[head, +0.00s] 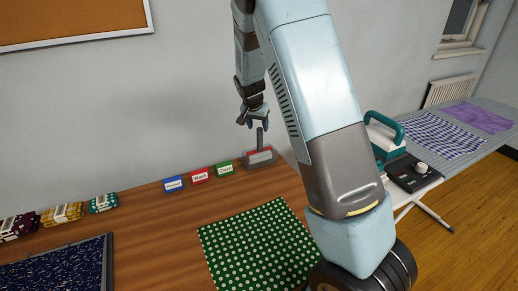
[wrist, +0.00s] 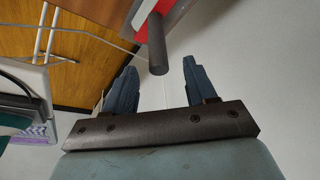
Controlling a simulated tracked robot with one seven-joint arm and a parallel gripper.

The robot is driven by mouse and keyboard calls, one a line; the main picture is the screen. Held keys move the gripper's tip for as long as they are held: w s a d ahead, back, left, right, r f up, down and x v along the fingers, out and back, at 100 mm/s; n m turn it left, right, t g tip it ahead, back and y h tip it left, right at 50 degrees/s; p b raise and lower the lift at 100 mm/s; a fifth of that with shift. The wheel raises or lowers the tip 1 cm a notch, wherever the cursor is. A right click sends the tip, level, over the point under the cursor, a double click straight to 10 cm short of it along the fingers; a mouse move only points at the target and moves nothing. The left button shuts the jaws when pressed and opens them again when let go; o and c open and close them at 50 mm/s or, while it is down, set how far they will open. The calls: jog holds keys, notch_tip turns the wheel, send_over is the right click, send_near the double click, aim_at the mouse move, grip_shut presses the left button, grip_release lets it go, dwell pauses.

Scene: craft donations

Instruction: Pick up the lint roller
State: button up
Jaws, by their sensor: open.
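The lint roller (head: 260,139) shows as a dark grey handle standing upright from a grey and red base or holder (head: 260,158) at the back right of the wooden table. My gripper (head: 252,122) is open and empty, pointing down just above the handle's top. In the wrist view the handle (wrist: 157,48) points toward my open gripper (wrist: 160,75), its end lying between the two blue fingers in the picture. I see no contact. The roller part itself is hard to make out, low in the base.
Blue (head: 173,185), red (head: 200,175) and green (head: 224,169) label signs stand left of the roller. Green dotted cloth (head: 258,245) lies in front. Folded fabrics (head: 62,214) and a tray (head: 108,262) are left. An ironing board (head: 430,140) is at right. The wall is close behind.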

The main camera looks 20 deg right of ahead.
aim_at(260, 135)
jog(key=shift+x, duration=3.6)
jog(key=shift+s, duration=0.1)
grip_shut()
